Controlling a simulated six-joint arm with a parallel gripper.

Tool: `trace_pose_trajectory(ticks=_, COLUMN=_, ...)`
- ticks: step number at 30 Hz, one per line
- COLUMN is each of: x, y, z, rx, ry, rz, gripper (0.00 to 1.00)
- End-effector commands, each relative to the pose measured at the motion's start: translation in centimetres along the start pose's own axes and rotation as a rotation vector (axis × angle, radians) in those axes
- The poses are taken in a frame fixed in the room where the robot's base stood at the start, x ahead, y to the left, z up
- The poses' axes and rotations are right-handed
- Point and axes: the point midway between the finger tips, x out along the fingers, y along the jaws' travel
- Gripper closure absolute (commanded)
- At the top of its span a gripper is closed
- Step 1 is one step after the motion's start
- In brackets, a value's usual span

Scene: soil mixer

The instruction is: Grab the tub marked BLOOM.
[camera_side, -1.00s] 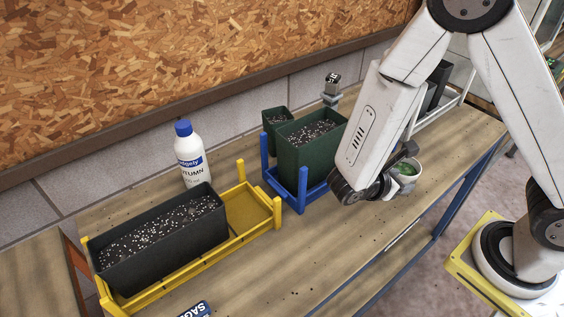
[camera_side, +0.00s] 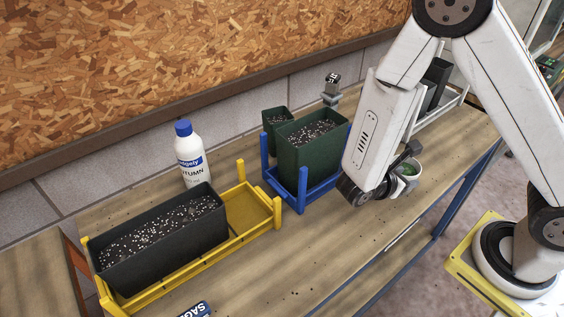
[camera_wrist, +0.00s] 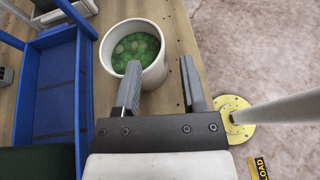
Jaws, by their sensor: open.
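A white round tub with green contents (camera_wrist: 150,72) stands on the wooden bench in the wrist view; no BLOOM marking is readable on it. In the side view the tub (camera_side: 413,168) is partly hidden behind my gripper. My gripper (camera_wrist: 160,66) is open, with nothing between its fingers. In the wrist view its left finger overlaps the near side of the tub, and the gap between the fingers lies mostly to the right of the tub. I cannot tell whether a finger touches it.
A blue crate (camera_side: 302,190) with a green planter (camera_side: 308,150) stands left of the tub. Further left are a white bottle with a blue cap (camera_side: 190,160) and a yellow crate (camera_side: 262,212) with a dark soil-filled trough (camera_side: 165,245). The bench front is mostly clear.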

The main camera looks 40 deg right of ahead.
Motion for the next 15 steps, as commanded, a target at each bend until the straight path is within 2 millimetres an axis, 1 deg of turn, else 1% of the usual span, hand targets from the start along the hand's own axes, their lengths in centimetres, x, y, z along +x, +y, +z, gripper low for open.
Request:
trace_pose_trajectory(ticks=12, x=3.8, y=0.0, z=0.1, rx=0.000, ry=-0.001, rz=-0.004, gripper=0.47)
trace_pose_trajectory(ticks=15, x=4.5, y=0.0, z=0.1, rx=-0.001, ry=-0.001, rz=-0.003, gripper=0.47)
